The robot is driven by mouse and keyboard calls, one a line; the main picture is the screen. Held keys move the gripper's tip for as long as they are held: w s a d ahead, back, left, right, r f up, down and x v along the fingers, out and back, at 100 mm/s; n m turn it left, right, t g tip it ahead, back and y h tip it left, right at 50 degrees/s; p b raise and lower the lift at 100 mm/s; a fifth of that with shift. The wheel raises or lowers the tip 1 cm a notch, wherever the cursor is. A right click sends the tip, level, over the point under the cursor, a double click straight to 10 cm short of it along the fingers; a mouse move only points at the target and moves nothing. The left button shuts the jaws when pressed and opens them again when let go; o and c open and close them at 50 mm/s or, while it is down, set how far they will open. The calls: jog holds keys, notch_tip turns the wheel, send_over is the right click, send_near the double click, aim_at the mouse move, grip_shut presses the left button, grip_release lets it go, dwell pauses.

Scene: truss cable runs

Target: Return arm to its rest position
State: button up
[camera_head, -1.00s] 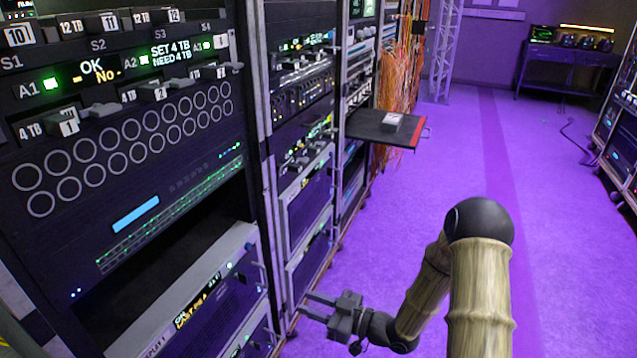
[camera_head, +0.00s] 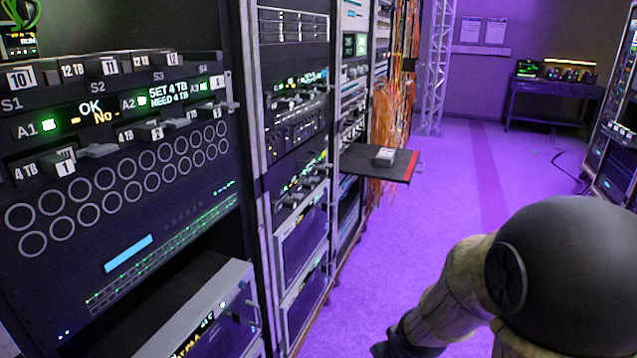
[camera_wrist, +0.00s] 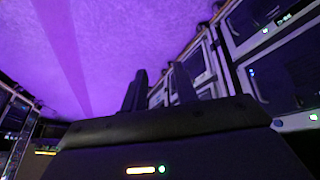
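My arm (camera_head: 455,295) is folded at the lower right of the head view, its large dark joint close to the camera. My gripper is outside the head view. In the wrist view my gripper (camera_wrist: 159,88) shows two dark fingers standing apart with nothing between them. Beyond the fingers are purple floor and rack fronts.
A tall equipment rack (camera_head: 120,175) with labelled drives fills the left. Purple floor (camera_head: 450,180) is clear in the middle. A dark table (camera_head: 550,88) stands at the back.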

jog(key=s+r+m+g, duration=0.2)
jog(key=s+r+m, duration=0.1)
jog(key=s, duration=0.5)
notch_tip(320, 180, up, 32)
jog(key=p, duration=3.3)
jog(key=shift+w, duration=0.2)
